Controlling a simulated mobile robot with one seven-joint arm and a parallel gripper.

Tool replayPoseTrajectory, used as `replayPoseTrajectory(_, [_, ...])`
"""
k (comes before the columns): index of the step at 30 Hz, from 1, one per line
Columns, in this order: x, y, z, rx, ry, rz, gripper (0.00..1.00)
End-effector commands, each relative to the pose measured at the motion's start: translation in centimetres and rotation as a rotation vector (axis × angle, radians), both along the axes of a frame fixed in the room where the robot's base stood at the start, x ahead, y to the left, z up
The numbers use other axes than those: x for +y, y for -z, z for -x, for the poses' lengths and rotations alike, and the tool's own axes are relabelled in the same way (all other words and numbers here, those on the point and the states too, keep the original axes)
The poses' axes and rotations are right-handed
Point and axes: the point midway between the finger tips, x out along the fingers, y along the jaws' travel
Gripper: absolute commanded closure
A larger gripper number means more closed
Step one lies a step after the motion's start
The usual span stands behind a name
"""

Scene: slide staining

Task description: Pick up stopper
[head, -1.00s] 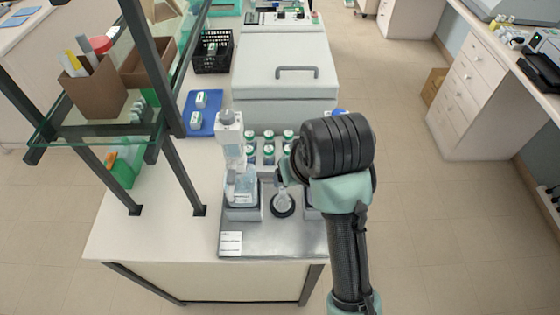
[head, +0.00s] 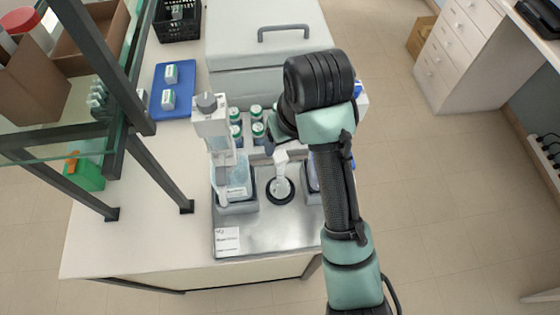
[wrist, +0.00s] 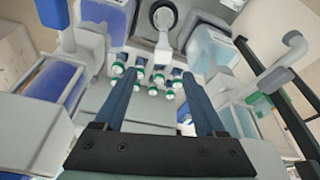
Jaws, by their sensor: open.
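A small pale piece, which looks like the stopper (head: 281,184), stands on a round black base on the grey metal tray (head: 262,236). In the wrist view a pale round piece on a black ring (wrist: 163,16) shows at the top centre, beyond my fingertips. My gripper (wrist: 158,76) is open, with two blue fingers apart and nothing held between them. In the head view my dark wrist hides most of the gripper, which is above and behind the black base. The pale piece's exact shape is hard to tell.
A tall dispenser (head: 212,128) over a clear blue-liquid vessel stands close left of the black base. Several green-capped bottles (head: 257,131) stand behind it. A large grey lidded box (head: 262,70) is at the back, and a shelf post (head: 160,165) rises at left.

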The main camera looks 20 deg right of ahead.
Motion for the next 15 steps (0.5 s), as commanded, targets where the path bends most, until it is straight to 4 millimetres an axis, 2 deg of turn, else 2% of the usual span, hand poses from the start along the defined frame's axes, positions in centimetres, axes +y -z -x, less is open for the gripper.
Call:
replayPoseTrajectory(2, [0.0, 1.4, -0.3, 0.005, 0.001, -0.001, 0.28])
replayPoseTrajectory(10, [0.2, 2.9, -0.7, 0.006, 0.002, -0.003, 0.28])
replayPoseTrajectory(15, [0.5, 5.4, -1.4, 0.006, 0.003, -0.002, 0.28])
